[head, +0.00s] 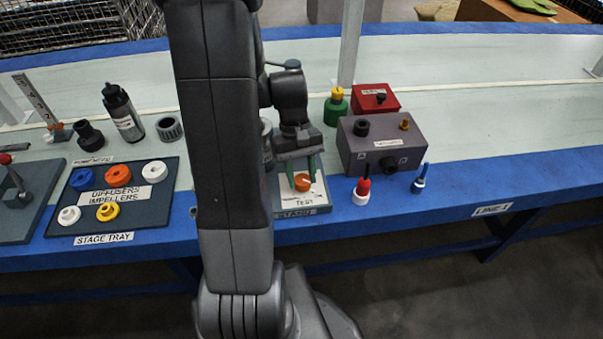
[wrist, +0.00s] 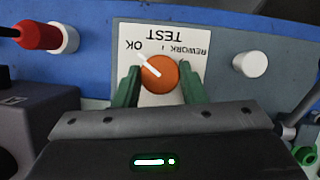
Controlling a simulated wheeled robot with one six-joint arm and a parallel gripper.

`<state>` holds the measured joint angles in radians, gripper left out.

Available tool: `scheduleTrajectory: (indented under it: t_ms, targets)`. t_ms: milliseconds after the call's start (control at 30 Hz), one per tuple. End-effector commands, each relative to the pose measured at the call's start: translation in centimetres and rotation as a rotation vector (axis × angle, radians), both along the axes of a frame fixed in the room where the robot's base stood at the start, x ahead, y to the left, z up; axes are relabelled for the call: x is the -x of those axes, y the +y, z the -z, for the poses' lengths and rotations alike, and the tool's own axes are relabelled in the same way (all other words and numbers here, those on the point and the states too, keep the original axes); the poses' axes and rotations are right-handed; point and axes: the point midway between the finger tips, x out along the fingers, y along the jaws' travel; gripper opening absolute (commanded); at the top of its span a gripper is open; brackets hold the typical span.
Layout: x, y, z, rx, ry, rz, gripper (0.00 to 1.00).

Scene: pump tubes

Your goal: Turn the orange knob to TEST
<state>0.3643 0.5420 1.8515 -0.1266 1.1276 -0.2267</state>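The orange knob (wrist: 159,75) sits on a white label plate (wrist: 190,38) marked OK, REWORK and TEST, upside down in the wrist view. Its white pointer slants up-left there, toward OK and away from the TEST word at the middle of the label. The knob also shows in the head view (head: 302,182), at the front edge of the bench. My gripper (wrist: 158,80) has its green fingers on either side of the knob. They are apart with small gaps visible, the left one very close; whether it touches is unclear. It shows in the head view too (head: 302,168).
A red-and-white bottle (head: 362,190), a blue-tipped bottle (head: 419,180) and a grey box (head: 372,150) stand to the right. The stage tray (head: 75,225) with coloured rings lies left. My arm hides part of the bench between.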

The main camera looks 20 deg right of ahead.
Motion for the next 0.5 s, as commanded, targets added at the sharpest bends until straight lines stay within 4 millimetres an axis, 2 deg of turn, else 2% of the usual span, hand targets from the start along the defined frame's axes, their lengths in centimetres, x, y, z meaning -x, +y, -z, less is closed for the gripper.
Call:
scheduleTrajectory:
  t_ms: [67, 500]
  targets:
    - [0.0, -0.01, -0.01, 0.0, 0.0, 0.0, 0.15]
    - [0.04, -0.11, -0.22, 0.0, 0.001, 0.096, 0.15]
